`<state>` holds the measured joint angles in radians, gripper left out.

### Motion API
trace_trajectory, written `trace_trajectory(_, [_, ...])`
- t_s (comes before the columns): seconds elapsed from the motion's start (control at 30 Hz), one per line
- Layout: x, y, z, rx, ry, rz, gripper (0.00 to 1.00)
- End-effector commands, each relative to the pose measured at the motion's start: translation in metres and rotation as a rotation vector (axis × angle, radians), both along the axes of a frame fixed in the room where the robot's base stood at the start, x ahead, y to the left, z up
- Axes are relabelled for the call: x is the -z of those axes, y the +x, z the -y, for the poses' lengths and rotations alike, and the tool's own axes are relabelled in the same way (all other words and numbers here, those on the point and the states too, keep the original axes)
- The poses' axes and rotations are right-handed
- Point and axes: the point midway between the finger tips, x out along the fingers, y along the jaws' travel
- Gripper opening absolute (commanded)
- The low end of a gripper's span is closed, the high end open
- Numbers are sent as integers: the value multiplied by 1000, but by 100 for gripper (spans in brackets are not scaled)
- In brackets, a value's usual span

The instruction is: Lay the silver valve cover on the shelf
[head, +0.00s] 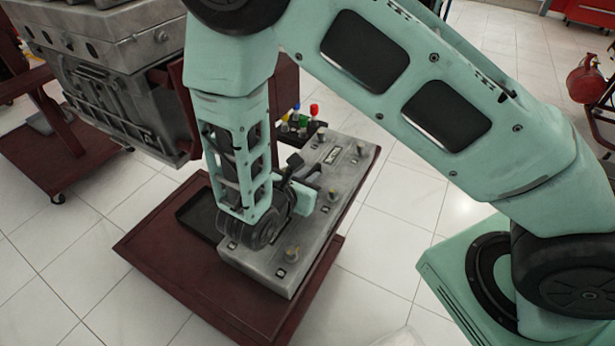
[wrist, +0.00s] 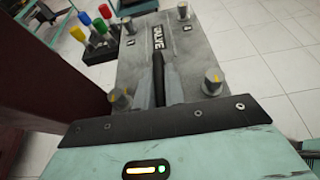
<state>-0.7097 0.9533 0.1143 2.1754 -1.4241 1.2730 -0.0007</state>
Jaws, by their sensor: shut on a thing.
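The dark red shelf (head: 160,255) is the low base of the engine stand. The cover is over the shelf's right part, its right side reaching past the edge. I cannot tell whether it touches the shelf. My wrist hides part of it.
A black tray (head: 196,212) lies on the shelf left of the cover. A black holder with coloured-handled tools (head: 300,128) is at the cover's far end. A grey engine (head: 115,85) hangs above, at the left.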

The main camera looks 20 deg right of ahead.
Motion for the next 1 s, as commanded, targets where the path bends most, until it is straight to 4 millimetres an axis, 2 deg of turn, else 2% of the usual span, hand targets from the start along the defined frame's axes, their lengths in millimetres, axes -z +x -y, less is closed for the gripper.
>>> trace_trajectory(0.03, [2,0,0,0,0,0,14])
trace_trajectory(0.1, [1,0,0,0,0,0,33])
trace_trajectory(0.47, [-2,-1,-1,-1,1,0,33])
trace_trajectory(0.67, [-13,-16,-24,-4,2,2,33])
trace_trajectory(1.0, [-38,-54,-75,-2,2,1,33])
